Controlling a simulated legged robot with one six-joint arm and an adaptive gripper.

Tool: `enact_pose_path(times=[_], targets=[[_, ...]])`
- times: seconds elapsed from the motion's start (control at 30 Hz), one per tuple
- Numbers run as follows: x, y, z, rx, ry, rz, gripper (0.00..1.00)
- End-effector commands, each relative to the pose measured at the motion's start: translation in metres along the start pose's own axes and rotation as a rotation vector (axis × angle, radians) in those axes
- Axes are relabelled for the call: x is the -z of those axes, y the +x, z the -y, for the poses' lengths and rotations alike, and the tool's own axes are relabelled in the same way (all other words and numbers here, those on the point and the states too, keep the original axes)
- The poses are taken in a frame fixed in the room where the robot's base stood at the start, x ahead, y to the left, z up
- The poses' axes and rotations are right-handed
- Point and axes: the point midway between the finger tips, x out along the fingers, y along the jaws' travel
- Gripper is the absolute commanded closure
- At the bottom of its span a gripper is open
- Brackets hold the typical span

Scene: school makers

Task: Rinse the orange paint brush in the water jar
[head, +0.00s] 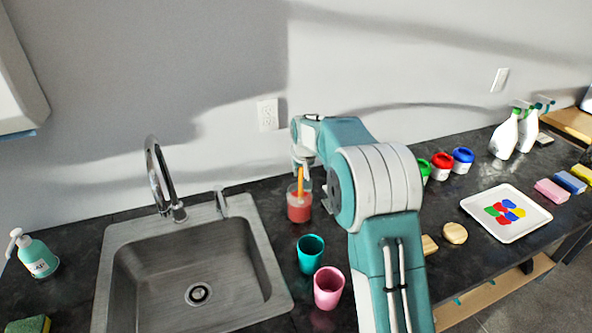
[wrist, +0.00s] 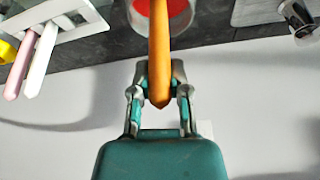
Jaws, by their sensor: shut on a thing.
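The water jar (head: 299,209) stands on the dark counter between the sink and my arm. It is clear and holds reddish liquid; its round mouth shows at the top of the wrist view (wrist: 140,20). The orange paint brush (head: 300,178) is upright over the jar, its lower part reaching into the mouth. In the wrist view the orange handle (wrist: 159,50) runs from my fingers towards the red liquid. My gripper (wrist: 160,92) is shut on the handle above the jar. The bristles are hidden, so their depth cannot be told.
A teal cup (head: 310,255) and a pink cup (head: 328,289) stand in front of the jar. The sink (head: 120,262) and faucet (head: 160,178) are left. Paint pots (head: 441,167) and a paint tray (head: 530,222) are right. A wall rises close behind.

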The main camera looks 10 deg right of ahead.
Motion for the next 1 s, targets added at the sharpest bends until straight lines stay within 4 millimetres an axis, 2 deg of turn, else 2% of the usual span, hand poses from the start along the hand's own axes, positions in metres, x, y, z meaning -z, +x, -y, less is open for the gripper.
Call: enact_pose_path(times=[0.2,0.37,0.77,1.0], targets=[[0.007,0.003,-0.011,0.000,0.000,-0.001,1.00],[0.017,0.007,-0.012,0.000,0.000,-0.002,1.00],[0.027,0.011,0.007,0.000,-0.002,-0.001,1.00],[0.018,0.007,0.017,0.000,-0.001,0.000,1.00]])
